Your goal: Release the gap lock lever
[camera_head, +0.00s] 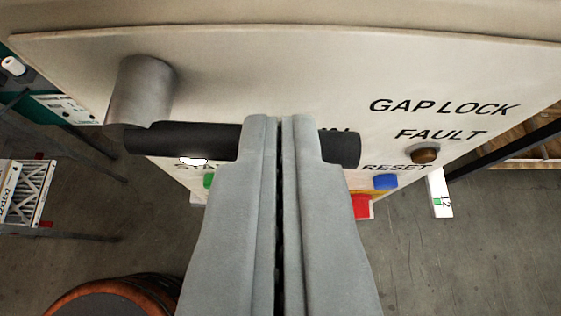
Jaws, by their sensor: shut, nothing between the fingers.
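The gap lock lever has a grey metal hub (142,90) at the upper left of a pale panel. Its black handle (185,138) runs almost level to the right from the hub and ends right of my fingers. My gripper (280,118) is shut, with its two grey fingers side by side and only a thin dark slit between them. The fingers cross in front of the middle of the handle and hide it there. I cannot tell whether they touch it. The panel (260,70) reads "GAP LOCK" and "FAULT" at the right.
A brown-amber lamp (425,156) sits below "FAULT". A blue button (385,181), a red part (361,206) and a partly hidden green button (208,181) are lower down. A round rust-rimmed object (110,295) stands at the lower left. Grey floor (470,250) shows at the right.

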